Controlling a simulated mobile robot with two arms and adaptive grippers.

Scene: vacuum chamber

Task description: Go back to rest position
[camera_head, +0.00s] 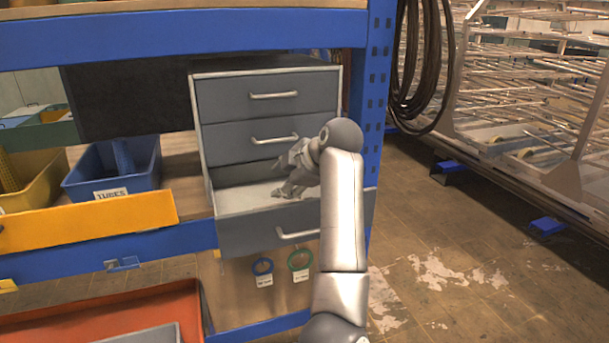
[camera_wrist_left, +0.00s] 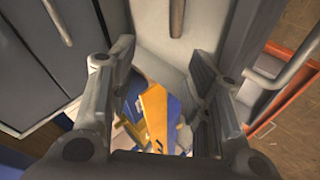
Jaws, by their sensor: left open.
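My left gripper (camera_head: 282,178) is in front of the grey drawer cabinet (camera_head: 267,62), over its open bottom drawer (camera_head: 243,198). My left arm comes up from the bottom of the head view and bends toward the cabinet. In the left wrist view, the two fingers of the left gripper (camera_wrist_left: 160,62) stand apart with nothing held between them. The two upper drawers are shut. The arm hides the right part of the open drawer. My right gripper is not in view.
A blue bin (camera_head: 113,172) and a yellow bin (camera_head: 34,180) stand on the shelf to the left. A red-orange tray (camera_head: 110,312) is lower left. A blue post (camera_head: 372,85) stands right of the cabinet. Black cables hang beside it.

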